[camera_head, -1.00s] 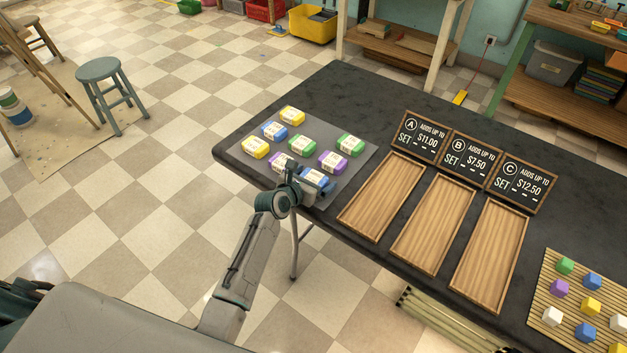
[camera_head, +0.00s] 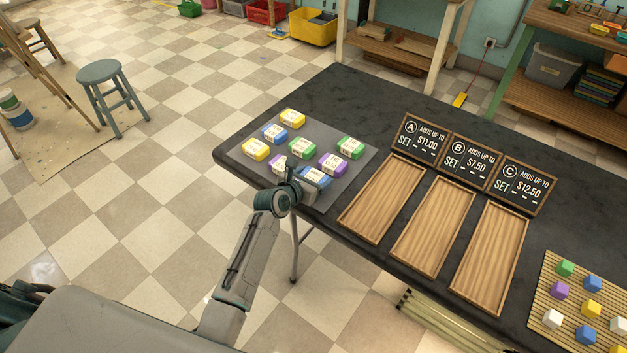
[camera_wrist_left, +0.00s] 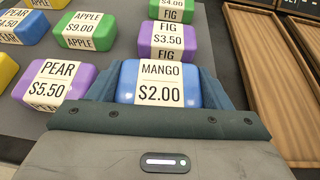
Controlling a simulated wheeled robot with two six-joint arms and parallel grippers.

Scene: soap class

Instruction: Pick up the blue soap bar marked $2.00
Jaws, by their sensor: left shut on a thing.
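The blue soap bar (camera_wrist_left: 160,84) with a white label reading MANGO $2.00 is between the two fingers of my left gripper (camera_wrist_left: 158,92) in the left wrist view. My left gripper is shut on it. In the head view the blue bar (camera_head: 317,174) shows behind my left gripper (camera_head: 310,182), at the near edge of the grey mat (camera_head: 362,165). I cannot tell whether the bar is lifted off the mat. My right gripper is in neither view.
A purple PEAR $5.50 bar (camera_wrist_left: 52,88) sits close on the left. A purple FIG $3.50 bar (camera_wrist_left: 168,40) lies just behind. Several other bars stand on the mat. Wooden trays (camera_head: 348,219) with price signs (camera_head: 421,136) are to the right.

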